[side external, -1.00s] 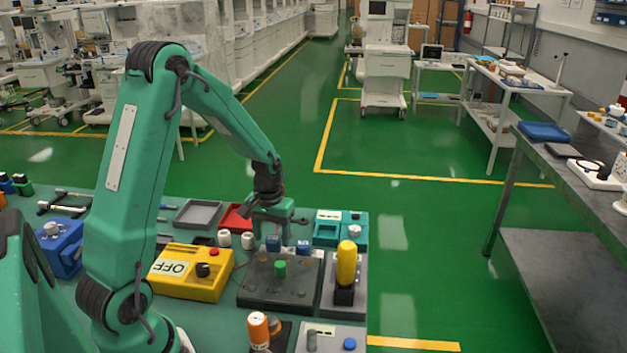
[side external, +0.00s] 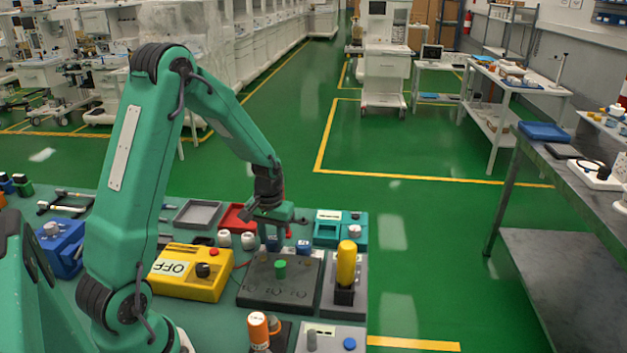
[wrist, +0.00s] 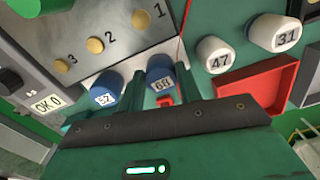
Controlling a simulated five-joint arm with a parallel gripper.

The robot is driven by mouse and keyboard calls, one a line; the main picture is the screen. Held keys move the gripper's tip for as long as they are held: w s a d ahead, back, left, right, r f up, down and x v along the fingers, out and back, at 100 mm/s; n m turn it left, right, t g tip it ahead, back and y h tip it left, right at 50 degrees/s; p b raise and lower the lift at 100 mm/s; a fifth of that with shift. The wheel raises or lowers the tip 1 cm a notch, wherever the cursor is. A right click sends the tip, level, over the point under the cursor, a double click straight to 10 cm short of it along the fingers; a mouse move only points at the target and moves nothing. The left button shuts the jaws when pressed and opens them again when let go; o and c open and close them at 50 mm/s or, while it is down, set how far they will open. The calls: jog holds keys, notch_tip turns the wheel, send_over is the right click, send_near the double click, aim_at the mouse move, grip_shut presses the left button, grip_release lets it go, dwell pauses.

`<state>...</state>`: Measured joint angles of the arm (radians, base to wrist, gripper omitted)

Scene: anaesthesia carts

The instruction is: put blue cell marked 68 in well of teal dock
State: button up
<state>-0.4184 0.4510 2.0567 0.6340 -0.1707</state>
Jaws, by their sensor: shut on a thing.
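The blue cell marked 68 (wrist: 159,81) has a white face with dark digits and stands between the two fingers of my gripper (wrist: 160,72) in the wrist view. The fingers are shut on it. In the side external view my gripper (side external: 272,232) is low over the bench, and the blue cell under it (side external: 273,245) is partly hidden. The teal dock (side external: 327,239) is to the right of my gripper, with a pale label and a light round knob. Its well is hard to make out.
Another blue cell (wrist: 104,90) stands close beside the held one. White cells marked 47 (wrist: 214,56) and 31 (wrist: 275,33) stand to the right. A dark numbered block (side external: 280,290), a yellow OFF box (side external: 185,275) and a yellow cylinder (side external: 346,263) are nearby.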

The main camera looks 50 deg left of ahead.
aim_at(272, 239)
jog(key=shift+r, duration=0.45)
notch_tip(272, 239, up, 3)
jog(key=shift+f, duration=0.1)
jog(key=s+d+r, duration=0.1)
jog(key=d+r, duration=0.6)
jog(key=d, duration=0.4)
jog(key=shift+s+d+r, duration=0.15)
jog(key=shift+s+d, duration=0.1)
jog(key=shift+d, duration=0.05)
jog(key=shift+w, duration=0.15)
jog(key=w+d+r+m, duration=0.1)
jog(key=w+d, duration=0.3)
jog(key=w, duration=0.8)
jog(key=w+a+f, duration=0.1)
jog(key=a+f, duration=0.1)
jog(key=a, duration=0.1)
jog(key=w+a+f, duration=0.1)
jog(key=a+f, duration=0.1)
jog(key=a, duration=0.2)
jog(key=w+a+f, duration=0.1)
jog(key=a+f, duration=0.2)
jog(key=a, duration=0.1)
jog(key=shift+w+a, duration=0.25)
